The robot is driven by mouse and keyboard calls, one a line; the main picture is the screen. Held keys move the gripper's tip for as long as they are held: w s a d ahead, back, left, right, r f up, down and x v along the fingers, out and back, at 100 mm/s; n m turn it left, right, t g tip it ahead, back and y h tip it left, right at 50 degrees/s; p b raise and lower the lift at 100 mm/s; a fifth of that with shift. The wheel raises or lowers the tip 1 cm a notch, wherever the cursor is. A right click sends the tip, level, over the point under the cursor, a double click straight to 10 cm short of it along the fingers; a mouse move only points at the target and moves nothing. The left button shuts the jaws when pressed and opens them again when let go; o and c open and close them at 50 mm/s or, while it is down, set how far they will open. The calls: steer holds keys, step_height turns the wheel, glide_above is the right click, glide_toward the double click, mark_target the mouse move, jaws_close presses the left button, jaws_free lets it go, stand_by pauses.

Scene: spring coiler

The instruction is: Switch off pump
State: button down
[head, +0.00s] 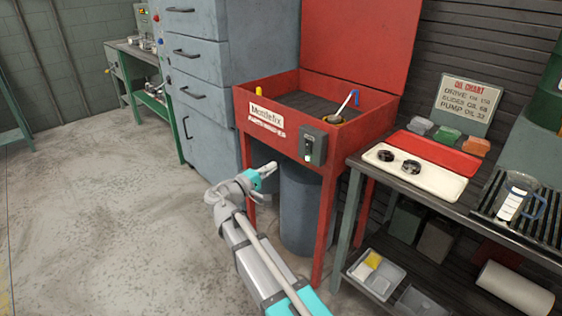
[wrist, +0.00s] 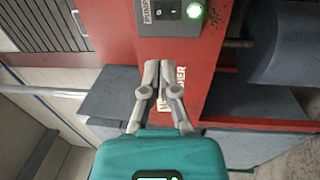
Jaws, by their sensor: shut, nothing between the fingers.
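The red parts washer (head: 285,138) stands in the middle of the head view with its lid raised. A grey switch box (head: 314,146) is fixed to the right part of its front panel. In the wrist view the box (wrist: 165,28) is at the top edge, partly cut off. It carries a dark switch (wrist: 173,11), a lettered label (wrist: 147,11) and a glowing green lamp (wrist: 194,10). My gripper (head: 272,167) is below and left of the box in the head view. Its fingers (wrist: 159,66) are shut and empty, apart from the box.
A grey drum (head: 302,210) stands under the washer. Blue-grey drawers (head: 205,105) stand at left. The floor at left is clear.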

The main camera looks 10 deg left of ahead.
mark_target(306, 144)
steer(key=p+x, duration=0.1)
steer(key=x, duration=1.2)
steer(key=shift+w+d+p, duration=0.15)
steer(key=shift+w+p, duration=0.05)
steer(key=shift+p, duration=0.1)
steer(key=shift+r, duration=0.1)
